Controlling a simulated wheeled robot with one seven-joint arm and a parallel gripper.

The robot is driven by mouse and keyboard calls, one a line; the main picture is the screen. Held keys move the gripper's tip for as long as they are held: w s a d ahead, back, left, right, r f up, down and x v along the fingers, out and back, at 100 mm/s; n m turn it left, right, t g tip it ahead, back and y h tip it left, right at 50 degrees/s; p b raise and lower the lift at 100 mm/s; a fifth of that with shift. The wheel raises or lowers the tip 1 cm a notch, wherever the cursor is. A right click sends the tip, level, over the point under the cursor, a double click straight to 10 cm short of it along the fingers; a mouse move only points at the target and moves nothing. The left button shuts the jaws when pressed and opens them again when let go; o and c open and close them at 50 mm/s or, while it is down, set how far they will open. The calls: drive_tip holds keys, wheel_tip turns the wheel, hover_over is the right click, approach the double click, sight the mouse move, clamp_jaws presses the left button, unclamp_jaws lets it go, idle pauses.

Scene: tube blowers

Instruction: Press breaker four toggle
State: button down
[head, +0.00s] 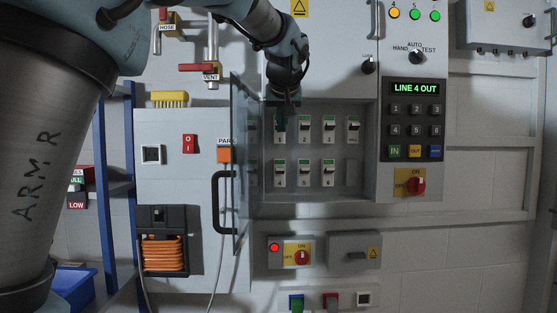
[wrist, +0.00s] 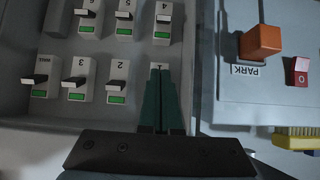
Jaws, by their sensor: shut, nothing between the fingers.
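Breaker four (head: 279,173) is the left one in the lower row inside an open grey breaker box. It is a white block with a dark toggle and a green mark at its upper end. In the wrist view, which is upside down, breaker four (wrist: 163,13) is at the top edge. My gripper (head: 285,112) is shut and empty, in front of breaker one in the upper row, above breaker four. In the wrist view my gripper's green fingers (wrist: 160,72) hide most of breaker one. I cannot tell if they touch it.
Breakers two (head: 304,130) and five (head: 304,173) stand just right. The box's clear door (head: 240,165) hangs open at left with a black handle (head: 222,203). An orange PARK block (head: 224,155) is beyond it. A display (head: 415,88) at right reads LINE 4 OUT.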

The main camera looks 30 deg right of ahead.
drive_tip(key=p, duration=0.4)
hover_over(280, 161)
drive_tip(key=s+a, duration=0.1)
drive_tip(key=s, duration=0.1)
wheel_tip(280, 161, down, 6)
drive_tip(key=shift+r, duration=0.25)
drive_tip(key=f, duration=0.3)
drive_tip(key=shift+s+a, duration=0.1)
drive_tip(key=shift+s, duration=0.25)
drive_tip(key=shift+s+a+f, duration=0.1)
drive_tip(key=shift+s+f, duration=0.05)
drive_tip(key=shift+f, duration=0.55)
drive_tip(key=shift+f+b, duration=0.15)
drive_tip(key=shift+b, duration=0.2)
drive_tip(key=shift+s+b, duration=0.1)
drive_tip(key=shift+b, duration=0.7)
